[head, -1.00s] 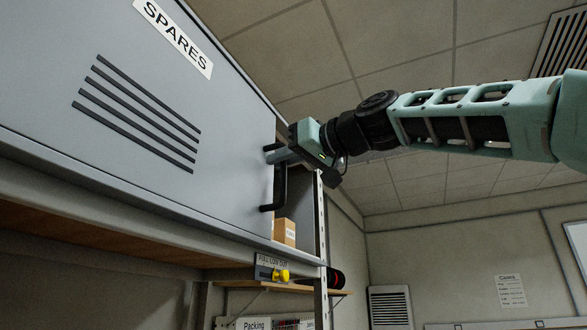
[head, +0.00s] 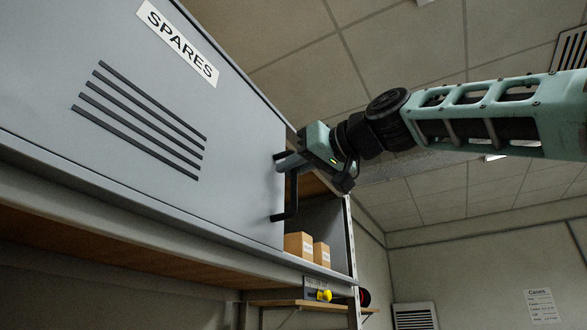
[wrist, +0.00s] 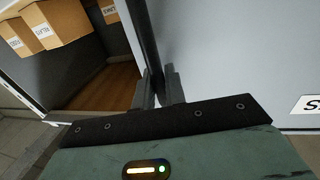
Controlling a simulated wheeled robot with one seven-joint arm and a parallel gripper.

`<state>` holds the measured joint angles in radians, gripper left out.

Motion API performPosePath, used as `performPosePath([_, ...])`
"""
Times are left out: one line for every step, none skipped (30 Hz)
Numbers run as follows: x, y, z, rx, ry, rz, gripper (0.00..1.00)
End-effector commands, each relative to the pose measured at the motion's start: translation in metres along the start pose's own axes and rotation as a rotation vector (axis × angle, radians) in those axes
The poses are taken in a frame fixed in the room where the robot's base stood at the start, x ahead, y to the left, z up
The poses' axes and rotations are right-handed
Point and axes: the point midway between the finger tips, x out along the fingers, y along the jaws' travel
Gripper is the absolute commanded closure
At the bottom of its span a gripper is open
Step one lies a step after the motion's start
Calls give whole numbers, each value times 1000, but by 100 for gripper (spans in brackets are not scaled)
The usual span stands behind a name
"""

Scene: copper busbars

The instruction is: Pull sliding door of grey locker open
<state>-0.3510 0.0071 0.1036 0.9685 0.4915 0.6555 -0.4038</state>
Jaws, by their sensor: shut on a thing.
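The grey locker's sliding door (head: 236,130) carries a SPARES label and dark vent slots, and fills the left of the head view. A black bar handle (head: 292,195) stands at its right edge. My gripper (head: 284,162) is shut on the upper part of this handle. In the wrist view my gripper (wrist: 158,92) has its fingers around the dark handle (wrist: 147,40), with the door face (wrist: 230,60) to the right. The locker stands partly open to the right of the door, and the locker's wooden floor (wrist: 105,93) shows. The door's far left end is out of view.
Cardboard boxes (head: 299,244) sit inside the open part of the locker; several show in the wrist view (wrist: 55,22). A yellow knob (head: 324,295) is below the locker's right end. A wall vent (head: 414,316) and a notice (head: 541,305) are far back. The space right of the locker is free.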

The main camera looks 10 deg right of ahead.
Motion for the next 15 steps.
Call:
performPosePath([0, 0, 0, 0, 0, -1, 100])
performPosePath([0, 0, 0, 0, 0, -1, 100])
performPosePath([0, 0, 0, 0, 0, -1, 82])
performPosePath([0, 0, 0, 0, 0, -1, 74])
performPosePath([0, 0, 0, 0, 0, -1, 70])
performPosePath([0, 0, 0, 0, 0, 0, 70])
performPosePath([0, 0, 0, 0, 0, 0, 70])
performPosePath([0, 0, 0, 0, 0, 0, 70])
performPosePath([0, 0, 0, 0, 0, 0, 70])
performPosePath([0, 0, 0, 0, 0, 0, 70])
performPosePath([0, 0, 0, 0, 0, 0, 70])
performPosePath([0, 0, 0, 0, 0, 0, 70])
performPosePath([0, 0, 0, 0, 0, 0, 70])
performPosePath([0, 0, 0, 0, 0, 0, 70])
performPosePath([0, 0, 0, 0, 0, 0, 70])
